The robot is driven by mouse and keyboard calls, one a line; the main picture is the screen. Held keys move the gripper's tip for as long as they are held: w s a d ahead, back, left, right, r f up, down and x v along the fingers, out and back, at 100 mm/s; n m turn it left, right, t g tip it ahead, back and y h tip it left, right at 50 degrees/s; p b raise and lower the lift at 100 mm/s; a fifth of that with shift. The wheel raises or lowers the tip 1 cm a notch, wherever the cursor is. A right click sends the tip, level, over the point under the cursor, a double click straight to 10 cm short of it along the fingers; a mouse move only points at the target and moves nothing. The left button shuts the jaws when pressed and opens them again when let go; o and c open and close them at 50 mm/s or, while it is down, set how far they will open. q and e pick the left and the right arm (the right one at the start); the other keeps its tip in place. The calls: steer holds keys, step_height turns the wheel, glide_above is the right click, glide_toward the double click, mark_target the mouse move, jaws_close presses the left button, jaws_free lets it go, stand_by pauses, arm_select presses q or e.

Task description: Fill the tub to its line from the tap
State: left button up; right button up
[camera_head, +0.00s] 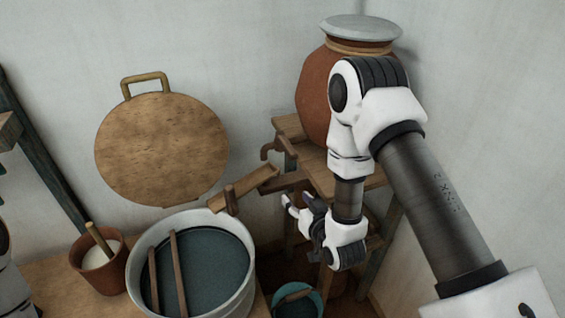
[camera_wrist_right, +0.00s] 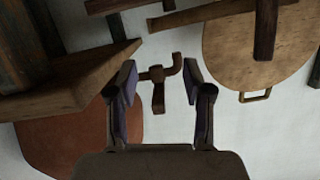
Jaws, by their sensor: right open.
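The grey metal tub (camera_head: 140,247) stands low on the left, with dark blue-green liquid inside and two wooden sticks in it. I cannot make out its line. The brown tap (camera_head: 279,147) is at the front of the wooden stand, below the clay jar (camera_head: 318,85); no stream shows from it. A wooden trough (camera_head: 250,184) slopes from near the stand to the tub's rim. My right gripper (camera_head: 296,206) is open and empty, in front of the stand and below the tap. In the right wrist view the tap (camera_wrist_right: 158,80) appears between the open fingers (camera_wrist_right: 160,88), apart from them.
A round wooden disc (camera_head: 160,145) with a handle leans on the wall. A clay pot (camera_head: 96,277) with white contents and a stick stands left of the tub. A small teal bucket (camera_head: 313,297) is on the floor by the stand (camera_head: 375,180). A dark beam (camera_head: 42,150) rises at left.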

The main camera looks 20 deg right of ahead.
mark_target(287, 147)
steer(key=w+r+t, duration=0.1)
steer(key=r, duration=0.1)
steer(key=w+d+r+t+b, duration=0.1)
steer(key=w+r, duration=0.1)
steer(key=r, duration=0.1)
steer(key=w+d+r+m+t, duration=0.1)
steer(key=w+r, duration=0.1)
steer(key=r, duration=0.1)
steer(key=shift+d+h+b, duration=0.15)
steer(key=shift+h+b, duration=0.25)
steer(key=w+p, duration=0.1)
steer(key=w, duration=0.2)
steer(key=w+p, duration=0.1)
steer(key=w, duration=0.3)
steer(key=shift+w+d+f, duration=0.1)
steer(key=shift+w+d, duration=0.1)
jaws_close()
arm_select(q)
step_height(287, 147, down, 2)
steer(key=shift+f, duration=0.2)
